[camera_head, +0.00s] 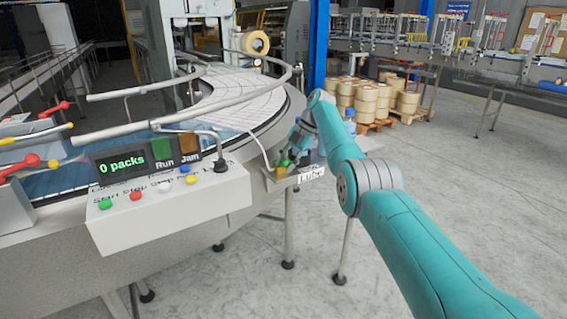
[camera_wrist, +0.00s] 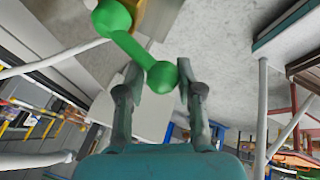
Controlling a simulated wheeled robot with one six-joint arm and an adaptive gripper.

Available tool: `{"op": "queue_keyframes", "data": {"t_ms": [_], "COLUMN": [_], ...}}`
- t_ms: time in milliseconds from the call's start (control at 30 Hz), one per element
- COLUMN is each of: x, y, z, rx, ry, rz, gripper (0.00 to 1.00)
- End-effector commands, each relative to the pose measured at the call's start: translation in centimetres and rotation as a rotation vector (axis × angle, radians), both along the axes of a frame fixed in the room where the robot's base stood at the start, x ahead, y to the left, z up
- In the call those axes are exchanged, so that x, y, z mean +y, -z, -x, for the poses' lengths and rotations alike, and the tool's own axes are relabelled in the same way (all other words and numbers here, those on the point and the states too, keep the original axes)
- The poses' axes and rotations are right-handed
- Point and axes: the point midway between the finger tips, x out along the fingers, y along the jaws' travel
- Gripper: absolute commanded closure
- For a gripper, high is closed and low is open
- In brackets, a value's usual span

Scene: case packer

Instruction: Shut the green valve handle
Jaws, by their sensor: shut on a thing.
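The green valve handle (camera_wrist: 127,43) is a bar with a round ball at each end, shown large in the wrist view. Its upper ball sits by a yellow-brass valve body (camera_wrist: 152,18). My gripper (camera_wrist: 161,80) has its two fingers on either side of the lower ball and is shut on it. In the head view the handle (camera_head: 285,162) is small, by the "Lube" label (camera_head: 311,173) at the conveyor's edge. There my gripper (camera_head: 291,157) partly hides it, and the handle's exact angle is hard to tell.
A control box (camera_head: 170,205) with coloured buttons and a "0 packs" display (camera_head: 122,164) stands left of the valve. The curved conveyor (camera_head: 235,90) runs behind it. A bottle with a blue cap (camera_head: 349,119) is behind my arm. Open floor (camera_head: 480,190) lies to the right.

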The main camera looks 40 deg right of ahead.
Motion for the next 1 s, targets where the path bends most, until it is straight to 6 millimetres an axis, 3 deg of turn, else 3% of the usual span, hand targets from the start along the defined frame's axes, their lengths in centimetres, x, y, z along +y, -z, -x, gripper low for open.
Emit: {"op": "queue_keyframes", "data": {"t_ms": [367, 400, 500, 1000], "x": [-0.68, -0.68, -0.59, -0.08], "y": [0.26, 0.25, 0.21, 0.03], "z": [0.16, 0.16, 0.13, -0.10], "rx": [0.000, -0.001, -0.001, -0.002], "ry": [0.011, 0.011, 0.010, 0.010], "rz": [0.008, 0.008, 0.007, 0.004], "gripper": [1.00, 0.59, 0.37, 0.37]}}
